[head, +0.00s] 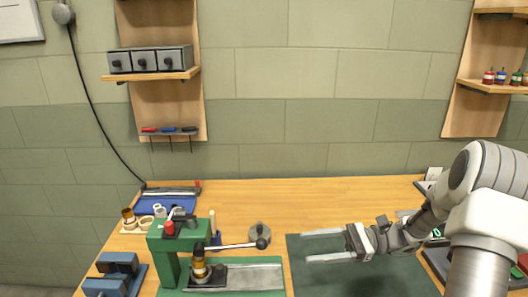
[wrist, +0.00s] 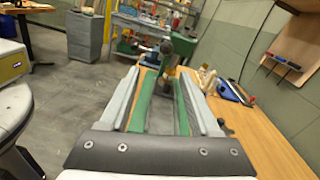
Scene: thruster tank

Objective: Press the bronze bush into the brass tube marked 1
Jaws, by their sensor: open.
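My gripper (head: 306,246) is open and empty over the dark green mat, pointing left toward the green press (head: 168,262). Its two spread fingers (wrist: 158,75) also show in the wrist view, with the press (wrist: 181,48) beyond them. A brass-coloured cylinder (head: 199,266) stands upright at the press, below its lever; I cannot tell whether it is tube, bush or both. Another brass-coloured piece (head: 129,218) stands on a pale wooden holder at the left, apart from my gripper. No number mark is legible in either view.
The press lever (head: 232,245) sticks out right, ending in a dark knob. Blue blocks (head: 118,269) sit left of the press. The mat (head: 350,280) looks clear beneath my gripper.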

